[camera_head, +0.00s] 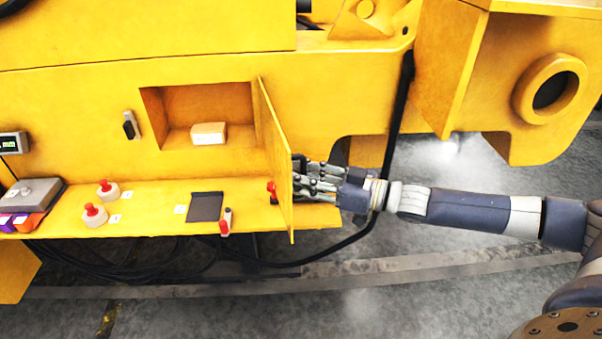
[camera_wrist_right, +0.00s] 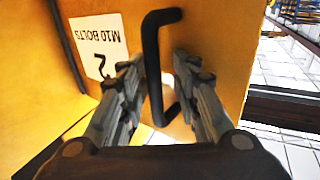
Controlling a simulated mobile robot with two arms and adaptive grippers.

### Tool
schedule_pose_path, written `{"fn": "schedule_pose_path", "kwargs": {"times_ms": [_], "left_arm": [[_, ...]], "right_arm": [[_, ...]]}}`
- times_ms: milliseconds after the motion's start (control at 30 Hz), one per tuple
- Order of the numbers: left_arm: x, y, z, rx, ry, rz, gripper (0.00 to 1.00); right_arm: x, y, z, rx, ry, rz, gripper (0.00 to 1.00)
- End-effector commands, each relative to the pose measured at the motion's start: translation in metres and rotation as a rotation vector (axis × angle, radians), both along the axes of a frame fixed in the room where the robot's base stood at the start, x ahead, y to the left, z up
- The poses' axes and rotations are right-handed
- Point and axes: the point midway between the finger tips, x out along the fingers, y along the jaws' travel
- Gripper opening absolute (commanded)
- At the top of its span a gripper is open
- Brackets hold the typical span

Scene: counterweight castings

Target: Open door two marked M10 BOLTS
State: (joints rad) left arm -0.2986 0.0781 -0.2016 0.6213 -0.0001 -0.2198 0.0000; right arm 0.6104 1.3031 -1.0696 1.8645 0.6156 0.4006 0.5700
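Door two (camera_head: 277,160) is a yellow panel standing swung open from the right side of a recess in the yellow machine. In the right wrist view its face (camera_wrist_right: 215,40) bears a white label (camera_wrist_right: 100,45) reading M10 BOLTS and 2, upside down. A black bar handle (camera_wrist_right: 152,70) stands out from this face. My right gripper (camera_head: 306,180) is at the door's right side. In the right wrist view its fingers (camera_wrist_right: 158,75) are apart, one on each side of the handle bar, with a gap showing at the right finger. My left gripper is out of view.
The open recess (camera_head: 170,105) holds a pale box (camera_head: 208,133). On the ledge (camera_head: 150,215) are red-topped buttons (camera_head: 95,214), a dark plate (camera_head: 205,206), a small red-and-white item (camera_head: 226,221) and a grey box (camera_head: 32,192). A black cable (camera_head: 395,130) hangs near my right wrist.

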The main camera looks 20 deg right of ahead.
Motion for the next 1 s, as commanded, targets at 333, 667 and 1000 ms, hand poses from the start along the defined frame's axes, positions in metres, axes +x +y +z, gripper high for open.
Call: {"fn": "schedule_pose_path", "kwargs": {"times_ms": [333, 667, 1000], "left_arm": [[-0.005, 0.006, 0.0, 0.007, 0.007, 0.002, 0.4], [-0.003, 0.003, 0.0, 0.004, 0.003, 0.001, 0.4], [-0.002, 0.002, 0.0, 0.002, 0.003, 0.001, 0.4]], "right_arm": [[0.0, -0.003, 0.003, -0.001, -0.007, -0.003, 0.31], [-0.04, -0.042, 0.002, -0.006, -0.002, -0.005, 0.31], [-0.08, -0.08, 0.002, -0.002, -0.005, -0.003, 0.31]]}}
